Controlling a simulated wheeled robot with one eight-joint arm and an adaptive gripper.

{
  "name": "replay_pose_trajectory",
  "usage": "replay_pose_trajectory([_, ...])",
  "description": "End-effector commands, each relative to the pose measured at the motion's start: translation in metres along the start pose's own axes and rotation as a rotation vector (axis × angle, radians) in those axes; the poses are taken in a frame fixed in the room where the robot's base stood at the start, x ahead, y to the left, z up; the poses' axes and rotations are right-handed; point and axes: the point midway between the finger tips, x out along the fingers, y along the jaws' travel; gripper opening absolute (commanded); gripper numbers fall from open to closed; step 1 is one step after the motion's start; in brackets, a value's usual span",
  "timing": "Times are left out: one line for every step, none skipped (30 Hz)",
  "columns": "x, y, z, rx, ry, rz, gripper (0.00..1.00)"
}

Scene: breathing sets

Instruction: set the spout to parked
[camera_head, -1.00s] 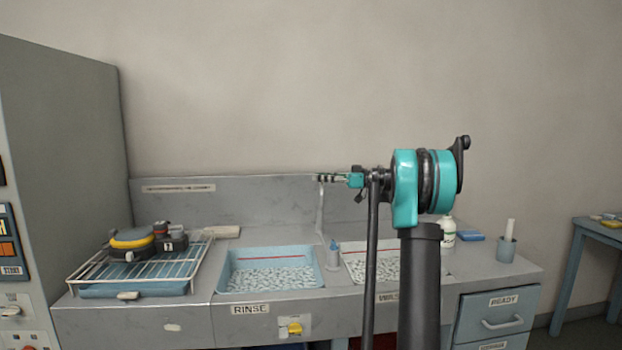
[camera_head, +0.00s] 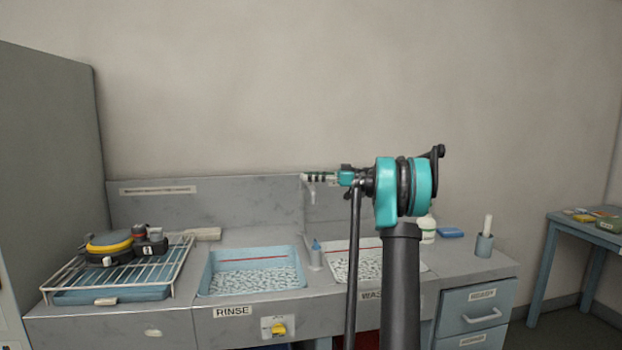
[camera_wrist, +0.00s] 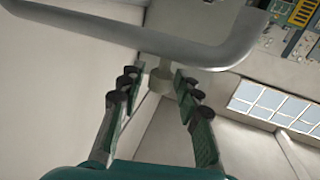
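The spout is a grey bent pipe that crosses the top of the wrist view (camera_wrist: 170,45). A pale round post (camera_wrist: 160,80) shows below it, between my fingers in the picture. In the head view a small pale part of the spout (camera_head: 312,194) shows at my fingertips, in front of the backsplash above the sinks. My gripper (camera_wrist: 157,88) is open, with its dark-padded fingers apart on either side of the post. It also shows in the head view (camera_head: 312,178), pointing left. I cannot tell whether a finger touches the spout.
The RINSE basin (camera_head: 204,272) and the WASH basin (camera_head: 420,268) lie below the spout, with a small bottle (camera_head: 316,254) between them. A wire rack (camera_head: 60,284) holding dark and yellow gear stands at left. A white bottle (camera_head: 427,231) and a cup (camera_head: 484,246) stand at right.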

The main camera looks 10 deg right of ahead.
Motion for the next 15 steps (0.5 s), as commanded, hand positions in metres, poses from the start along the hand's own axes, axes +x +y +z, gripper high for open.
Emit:
replay_pose_trajectory([0.0, 0.0, 0.0, 0.0, 0.0, 0.0, 0.42])
replay_pose_trajectory([0.0, 0.0, 0.0, 0.0, 0.0, 0.0, 0.42])
replay_pose_trajectory([0.0, 0.0, 0.0, 0.0, 0.0, 0.0, 0.42])
replay_pose_trajectory([0.0, 0.0, 0.0, 0.0, 0.0, 0.0, 0.42])
replay_pose_trajectory([0.0, 0.0, 0.0, 0.0, 0.0, 0.0, 0.42])
replay_pose_trajectory([0.0, 0.0, 0.0, 0.0, 0.0, 0.0, 0.42])
replay_pose_trajectory([0.0, 0.0, 0.0, 0.0, 0.0, 0.0, 0.42])
replay_pose_trajectory([0.0, 0.0, 0.0, 0.0, 0.0, 0.0, 0.42])
replay_pose_trajectory([0.0, 0.0, 0.0, 0.0, 0.0, 0.0, 0.42])
replay_pose_trajectory([-0.001, 0.0, 0.0, 0.0, 0.0, 0.0, 0.42])
replay_pose_trajectory([-0.002, 0.0, 0.0, 0.0, 0.0, 0.0, 0.42])
replay_pose_trajectory([-0.005, 0.0, 0.0, 0.0, 0.0, 0.001, 0.42])
replay_pose_trajectory([-0.008, 0.0, 0.0, 0.0, 0.0, 0.0, 0.42])
replay_pose_trajectory([-0.011, 0.0, 0.0, 0.0, 0.0, 0.001, 0.42])
replay_pose_trajectory([-0.017, 0.001, 0.0, 0.0, 0.0, 0.002, 0.42])
